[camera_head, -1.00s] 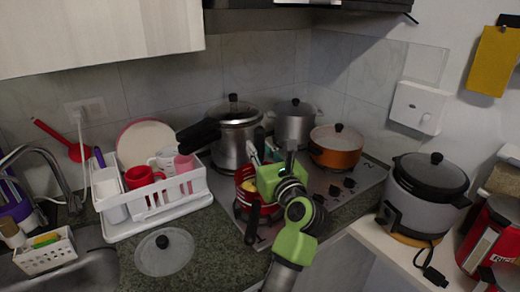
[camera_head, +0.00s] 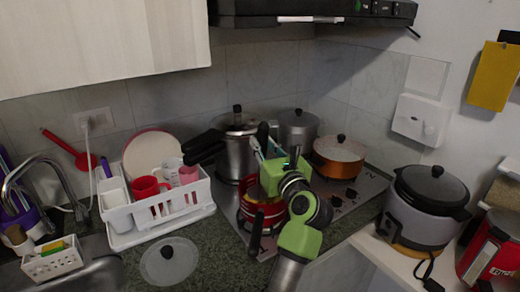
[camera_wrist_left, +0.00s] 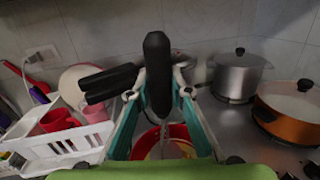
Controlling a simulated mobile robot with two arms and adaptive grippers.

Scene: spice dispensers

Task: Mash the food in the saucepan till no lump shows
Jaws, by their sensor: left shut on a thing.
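The red saucepan (camera_head: 274,212) stands on the front left of the hob, its black handle (camera_head: 255,236) toward the counter edge. It also shows in the wrist view (camera_wrist_left: 178,131), partly hidden behind my gripper, with some pale yellowish food (camera_wrist_left: 153,152) inside. Lumps cannot be made out. My left gripper (camera_head: 262,146) is above the pan, its teal fingers shut on the upright black handle of a masher (camera_wrist_left: 158,75). The masher's metal shaft goes down into the pan; its head is hidden.
A pressure cooker (camera_head: 239,155) stands close behind the saucepan. A steel pot (camera_head: 298,130) and an orange pot (camera_head: 339,156) stand further right. A white dish rack (camera_head: 160,212) and a glass lid (camera_head: 169,262) lie to the left. A rice cooker (camera_head: 428,200) stands right.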

